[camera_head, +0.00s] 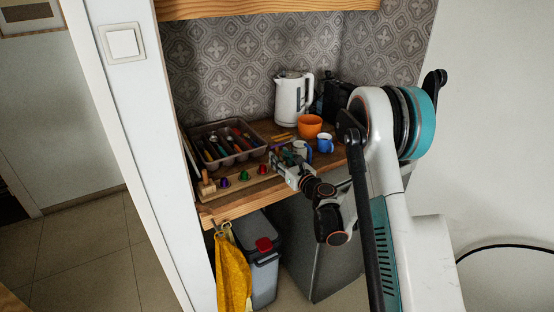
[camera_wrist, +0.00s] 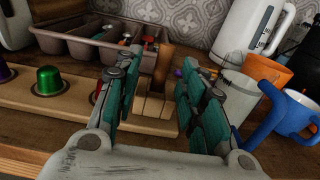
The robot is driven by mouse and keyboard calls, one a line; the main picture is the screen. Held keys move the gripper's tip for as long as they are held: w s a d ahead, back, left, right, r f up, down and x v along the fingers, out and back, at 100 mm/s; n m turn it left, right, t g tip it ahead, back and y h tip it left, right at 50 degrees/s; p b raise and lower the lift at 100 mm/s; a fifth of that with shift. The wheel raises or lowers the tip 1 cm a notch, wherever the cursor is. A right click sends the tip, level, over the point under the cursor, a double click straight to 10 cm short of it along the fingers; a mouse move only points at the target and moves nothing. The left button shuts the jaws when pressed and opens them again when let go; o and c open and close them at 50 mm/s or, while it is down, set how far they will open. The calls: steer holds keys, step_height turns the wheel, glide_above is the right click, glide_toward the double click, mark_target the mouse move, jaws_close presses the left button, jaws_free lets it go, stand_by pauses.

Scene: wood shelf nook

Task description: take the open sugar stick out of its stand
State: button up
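A light wooden stand (camera_wrist: 60,97) lies along the front of the shelf; it holds coffee capsules, and its right part has slots between my fingers. A brown, nearly upright stick (camera_wrist: 164,66) rises at the slotted part, beyond and between my fingertips; it may be the sugar stick, but I cannot tell if its top is open. My gripper (camera_wrist: 160,72) is open, with teal pads on either side of the slots and nothing visibly held. In the head view my gripper (camera_head: 283,163) is at the right end of the stand (camera_head: 233,186), hiding that end.
A cutlery tray (camera_wrist: 85,45) stands behind the stand. To the right are a grey cup (camera_wrist: 236,95), an orange cup (camera_wrist: 265,70), a blue-handled mug (camera_wrist: 297,112) and a white kettle (camera_wrist: 243,27). A green capsule (camera_wrist: 48,80) sits left of my gripper.

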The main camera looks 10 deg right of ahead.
mark_target(278, 154)
steer(key=x, duration=0.3)
steer(key=shift+w+b, duration=0.15)
steer(key=shift+b, duration=0.2)
steer(key=c, duration=0.8)
steer(key=shift+r, duration=0.1)
